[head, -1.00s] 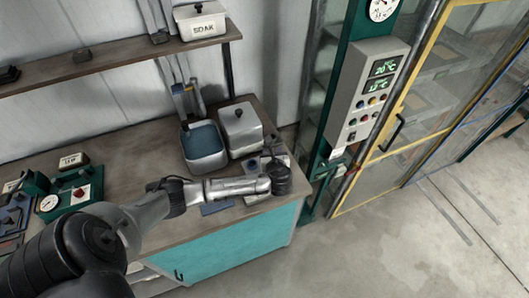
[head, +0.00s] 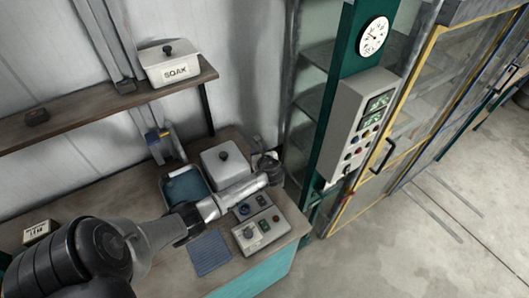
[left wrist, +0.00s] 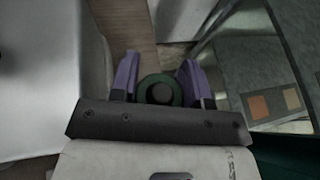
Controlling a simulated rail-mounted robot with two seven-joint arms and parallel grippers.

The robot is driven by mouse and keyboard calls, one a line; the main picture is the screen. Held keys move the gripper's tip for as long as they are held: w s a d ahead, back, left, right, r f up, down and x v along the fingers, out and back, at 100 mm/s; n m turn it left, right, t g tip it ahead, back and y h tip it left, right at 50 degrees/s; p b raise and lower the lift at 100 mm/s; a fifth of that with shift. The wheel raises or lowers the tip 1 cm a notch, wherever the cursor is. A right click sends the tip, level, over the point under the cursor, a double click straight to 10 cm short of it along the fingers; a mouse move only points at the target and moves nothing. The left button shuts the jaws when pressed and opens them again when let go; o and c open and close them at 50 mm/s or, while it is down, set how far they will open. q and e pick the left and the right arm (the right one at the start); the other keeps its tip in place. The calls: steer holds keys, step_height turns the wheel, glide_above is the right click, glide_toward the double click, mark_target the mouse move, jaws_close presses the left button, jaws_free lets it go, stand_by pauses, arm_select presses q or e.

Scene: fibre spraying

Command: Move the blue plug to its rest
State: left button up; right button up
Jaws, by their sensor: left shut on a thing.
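My left gripper (head: 268,165) is at the back right corner of the bench, beside the lidded grey box. In the left wrist view its purple fingers (left wrist: 160,80) stand on either side of a round, green-rimmed piece with a dark centre (left wrist: 160,92), and they are shut on it. In the head view this piece is too small and dark to make out. A blue-ringed round fitting (head: 243,209) shows on the small grey control box (head: 270,232) below the forearm. I cannot tell whether it is the plug or its rest. My right gripper is out of view.
The lidded grey box (head: 225,165) and a blue-filled tray (head: 186,187) stand close behind my arm. A blue ribbed mat (head: 209,253) lies left of the control box. A green post with a panel (head: 360,125) rises to the right. A SOAK box (head: 170,65) sits on the shelf.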

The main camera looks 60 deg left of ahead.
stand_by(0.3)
arm_select(q)
steer(key=shift+r+p, duration=0.1)
steer(key=shift+p, duration=0.4)
step_height(320, 180, down, 5)
steer(key=b, duration=0.3)
steer(key=shift+r, duration=0.2)
steer(key=shift+f+b, duration=0.4)
steer(key=shift+f, duration=0.3)
steer(key=shift+p, duration=0.3)
stand_by(0.8)
